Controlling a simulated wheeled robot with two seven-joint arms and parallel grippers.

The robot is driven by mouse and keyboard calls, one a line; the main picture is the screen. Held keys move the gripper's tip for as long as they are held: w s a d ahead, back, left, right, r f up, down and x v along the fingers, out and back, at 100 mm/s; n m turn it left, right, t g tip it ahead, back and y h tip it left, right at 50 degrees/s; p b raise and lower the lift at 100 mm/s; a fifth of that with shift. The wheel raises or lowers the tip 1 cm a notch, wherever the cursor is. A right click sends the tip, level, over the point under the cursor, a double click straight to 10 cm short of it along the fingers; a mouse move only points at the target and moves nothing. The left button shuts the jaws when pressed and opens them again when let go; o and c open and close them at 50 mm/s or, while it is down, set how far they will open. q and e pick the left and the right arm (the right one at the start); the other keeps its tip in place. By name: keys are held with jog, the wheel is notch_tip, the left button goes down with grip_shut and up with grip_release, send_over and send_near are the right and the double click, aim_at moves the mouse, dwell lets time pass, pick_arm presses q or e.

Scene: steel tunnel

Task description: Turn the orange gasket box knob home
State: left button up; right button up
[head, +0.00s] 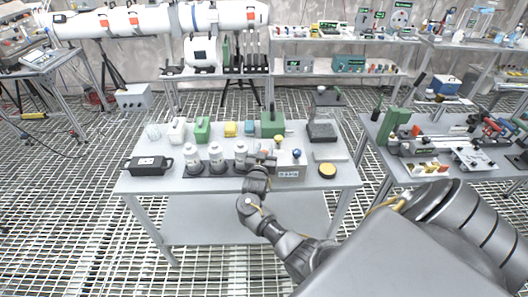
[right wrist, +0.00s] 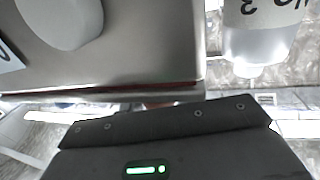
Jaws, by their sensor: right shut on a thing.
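The gasket box (head: 290,171) is a grey metal box with a label on its front, at the front middle of the table. A blue knob (head: 297,153) and a yellow knob (head: 278,139) stand on it. My right gripper (head: 262,161) is at the box's left side, shut at the orange knob, which it mostly hides. In the right wrist view the box's metal face (right wrist: 130,60) fills the upper left, and a small reddish patch shows at the gripper's edge. The fingertips cannot be made out there. My left gripper is not in view.
White bottles (head: 216,158) stand in a row just left of my right gripper; one numbered bottle (right wrist: 258,35) shows close by in the right wrist view. Green and grey blocks stand behind.

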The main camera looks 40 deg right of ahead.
jog(key=shift+d+r+m+g, duration=0.1)
jog(key=shift+m+g, duration=0.2)
jog(key=o, duration=1)
jog(key=shift+s, duration=0.1)
jog(key=shift+s+a, duration=0.15)
jog(key=shift+a, duration=0.25)
jog(key=shift+b+v, duration=1.05)
jog(key=shift+v, duration=3.9)
jog(key=shift+f, duration=0.2)
